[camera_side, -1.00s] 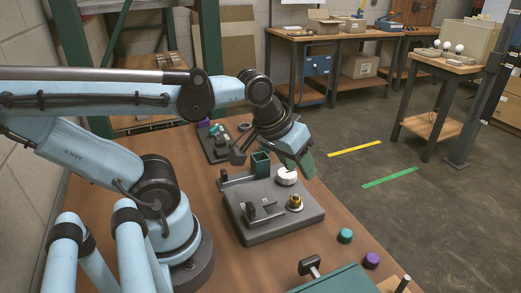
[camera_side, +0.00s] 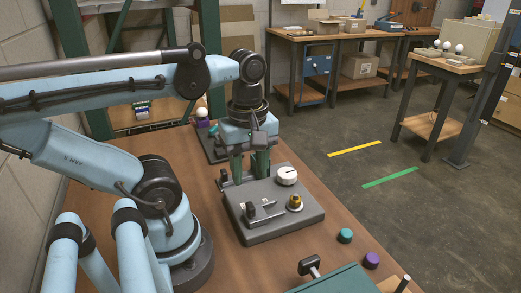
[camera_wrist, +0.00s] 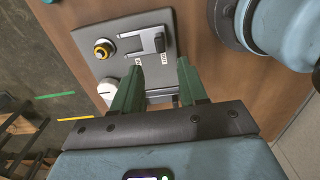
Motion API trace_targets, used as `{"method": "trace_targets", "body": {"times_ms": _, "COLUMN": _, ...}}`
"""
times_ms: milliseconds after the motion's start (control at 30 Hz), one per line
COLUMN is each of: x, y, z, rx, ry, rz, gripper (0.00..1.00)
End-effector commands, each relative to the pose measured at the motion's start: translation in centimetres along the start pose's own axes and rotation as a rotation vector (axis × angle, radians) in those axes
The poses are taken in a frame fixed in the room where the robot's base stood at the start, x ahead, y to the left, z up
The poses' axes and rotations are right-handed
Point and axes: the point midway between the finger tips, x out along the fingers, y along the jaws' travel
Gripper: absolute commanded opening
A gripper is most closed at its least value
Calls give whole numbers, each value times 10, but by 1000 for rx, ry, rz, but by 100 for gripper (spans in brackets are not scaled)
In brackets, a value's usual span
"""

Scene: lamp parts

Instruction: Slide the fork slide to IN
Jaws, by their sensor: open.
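A grey panel (camera_side: 275,230) lies on the wooden bench. What looks like the fork slide (camera_side: 262,212), a pale forked piece with a black upright grip, is on the panel's near left part; it also shows in the wrist view (camera_wrist: 150,41). My gripper (camera_side: 249,178) points down over the panel's far part, behind the fork slide. Its green fingers are apart with a gap between them (camera_wrist: 157,90). I see nothing held. The fingers hide part of the panel's far side.
A white round knob (camera_side: 286,175) and a yellow-ringed dark knob (camera_side: 295,203) stand on the panel's right side. Teal (camera_side: 345,236) and purple (camera_side: 371,260) pieces and a green case (camera_side: 335,280) are at the near right.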

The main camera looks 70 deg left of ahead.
Motion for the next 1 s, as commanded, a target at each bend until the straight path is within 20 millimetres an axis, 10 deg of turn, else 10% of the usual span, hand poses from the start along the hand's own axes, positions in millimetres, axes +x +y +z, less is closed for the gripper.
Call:
{"method": "trace_targets", "body": {"times_ms": 500, "x": 65, "y": 0, "z": 0, "rx": 2, "ry": 0, "rz": 2, "gripper": 43}}
{"method": "trace_targets", "body": {"times_ms": 1000, "x": 86, "y": 0, "z": 0, "rx": 3, "ry": 0, "rz": 3, "gripper": 43}}
